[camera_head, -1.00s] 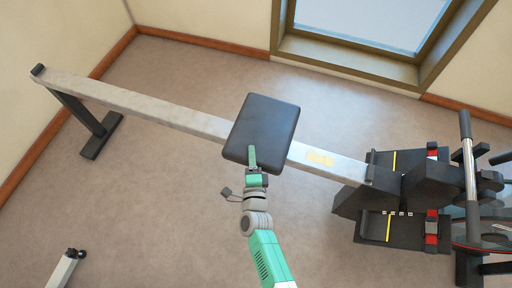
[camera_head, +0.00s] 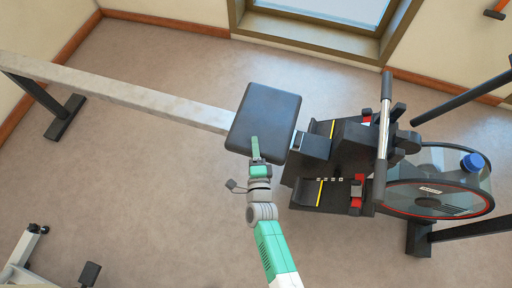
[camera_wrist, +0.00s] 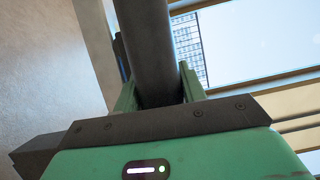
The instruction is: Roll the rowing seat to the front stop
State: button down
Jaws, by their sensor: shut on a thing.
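The black padded rowing seat (camera_head: 265,115) sits on the pale rail (camera_head: 130,95) of the rowing machine, at the rail's footrest end. The dark block (camera_head: 313,145) at the front end of the rail lies just right of the seat. I cannot tell whether the seat touches it. My gripper (camera_head: 255,150) is at the seat's near edge, shut on it. In the wrist view, my two green fingers (camera_wrist: 158,90) stand either side of the dark seat edge (camera_wrist: 148,45). The seat's rollers are hidden.
Black footrests (camera_head: 325,190) with red buckles flank the front end. A handle bar (camera_head: 383,130) and a round flywheel (camera_head: 440,190) stand to the right. A window (camera_head: 330,15) is behind. Other equipment (camera_head: 25,250) stands at the lower left. Floor between is clear.

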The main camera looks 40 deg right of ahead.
jog(key=shift+s+d, duration=0.1)
jog(key=shift+s, duration=0.1)
jog(key=c, duration=0.8)
grip_release()
jog(key=p+v, duration=0.3)
jog(key=v, duration=0.4)
jog(key=shift+s+a, duration=0.25)
jog(key=shift+s, duration=0.05)
